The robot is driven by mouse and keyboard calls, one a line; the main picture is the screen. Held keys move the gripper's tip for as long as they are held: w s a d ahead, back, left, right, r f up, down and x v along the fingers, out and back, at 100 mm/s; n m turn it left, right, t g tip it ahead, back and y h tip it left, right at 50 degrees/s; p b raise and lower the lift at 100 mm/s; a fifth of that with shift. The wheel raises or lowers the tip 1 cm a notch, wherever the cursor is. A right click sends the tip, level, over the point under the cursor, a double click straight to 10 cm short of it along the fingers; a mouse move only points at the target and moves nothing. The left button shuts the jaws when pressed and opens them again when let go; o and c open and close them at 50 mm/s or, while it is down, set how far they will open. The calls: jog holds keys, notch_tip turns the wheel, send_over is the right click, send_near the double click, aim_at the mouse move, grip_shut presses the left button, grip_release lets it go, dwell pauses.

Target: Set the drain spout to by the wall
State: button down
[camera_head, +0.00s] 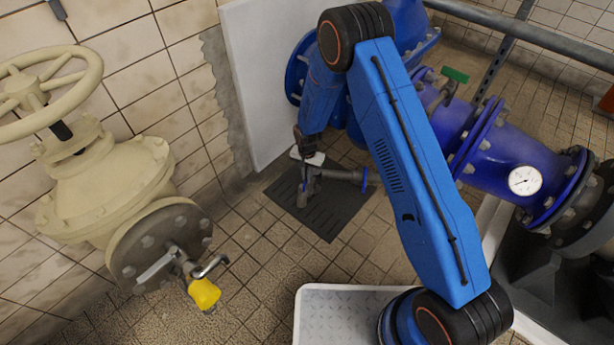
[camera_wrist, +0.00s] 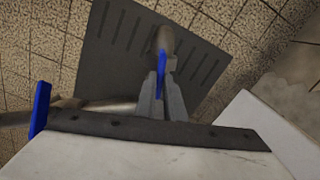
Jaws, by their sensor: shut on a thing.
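The drain spout (camera_head: 343,174) is a grey pipe that runs left from a blue fitting low at the blue pipework. Its outlet end hangs over a dark slotted drain plate (camera_head: 338,217). My gripper (camera_head: 306,172) is at the spout's left end, near the wall side, and is shut on it. In the wrist view the gripper (camera_wrist: 164,98) closes around a thin blue piece at the spout. The spout's pipe (camera_wrist: 103,104) extends left there, and the drain plate (camera_wrist: 112,42) lies below. The fingers hide part of the spout, so its exact angle is hard to tell.
A pale slab (camera_head: 262,80) stands against the wall behind the drain plate. Large blue pipe (camera_head: 510,160) with a gauge (camera_head: 525,180) is at right. Tiled floor is clear between.

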jog(key=shift+a, duration=0.15)
jog(key=w+a+m, duration=0.5)
jog(key=w+m, duration=0.4)
jog(key=m, duration=0.5)
jog(key=shift+a+m, duration=0.35)
jog(key=shift+m, duration=0.05)
jog(key=shift+w, duration=0.15)
jog(key=c, duration=1.9)
grip_release()
jog(key=shift+o, duration=0.2)
jog(key=shift+r, duration=0.1)
